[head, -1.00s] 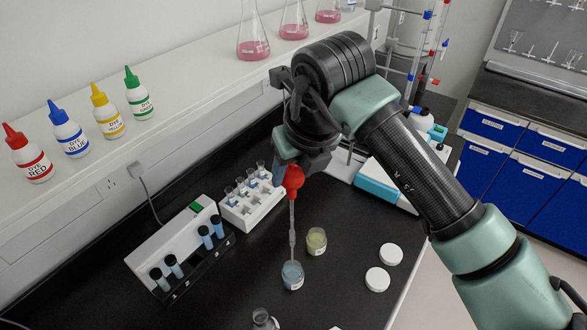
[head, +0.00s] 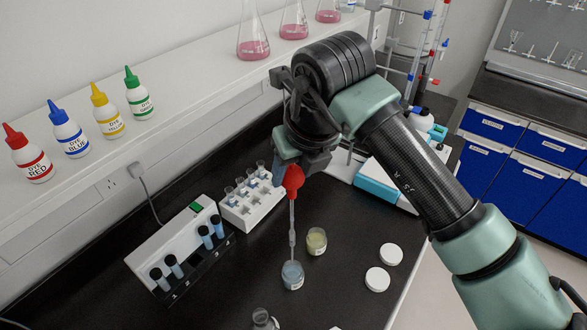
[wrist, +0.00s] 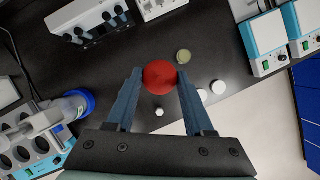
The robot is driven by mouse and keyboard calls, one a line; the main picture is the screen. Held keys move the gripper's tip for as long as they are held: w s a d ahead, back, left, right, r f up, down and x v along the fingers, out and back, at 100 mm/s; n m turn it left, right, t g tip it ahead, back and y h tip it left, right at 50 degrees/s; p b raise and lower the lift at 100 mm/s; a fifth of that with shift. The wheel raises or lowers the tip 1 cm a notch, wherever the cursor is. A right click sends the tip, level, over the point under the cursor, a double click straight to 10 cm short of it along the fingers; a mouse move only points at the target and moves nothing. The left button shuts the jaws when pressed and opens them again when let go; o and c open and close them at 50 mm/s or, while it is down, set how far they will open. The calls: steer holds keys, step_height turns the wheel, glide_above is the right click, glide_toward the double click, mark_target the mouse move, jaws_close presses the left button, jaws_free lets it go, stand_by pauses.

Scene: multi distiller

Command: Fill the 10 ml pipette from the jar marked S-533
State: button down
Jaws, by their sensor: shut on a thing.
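My gripper (head: 286,172) is shut on the red bulb (head: 293,179) of a pipette, which hangs close to upright. The bulb is between my two fingers in the wrist view (wrist: 160,77). The pipette's clear stem (head: 292,225) runs down to a small glass jar of blue liquid (head: 292,276), and its lower end is in the jar's mouth. How deep the tip sits, and whether liquid is in the stem, I cannot tell. A jar of yellowish liquid (head: 316,241) stands just behind and to the right. The jar labels are too small to read.
A white rack of tubes (head: 250,208) and a black-fronted block with blue tubes (head: 185,255) stand at left. Two white lids (head: 377,280) lie at right. Another small glass vessel (head: 262,320) is at the front edge. Dye bottles (head: 68,132) line the shelf.

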steer(key=shift+f, duration=0.1)
stand_by(0.5)
steer(key=shift+f+b, duration=3.4)
steer(key=c, duration=0.8)
jaws_free()
steer(key=shift+c, duration=1.1)
steer(key=shift+r, duration=0.1)
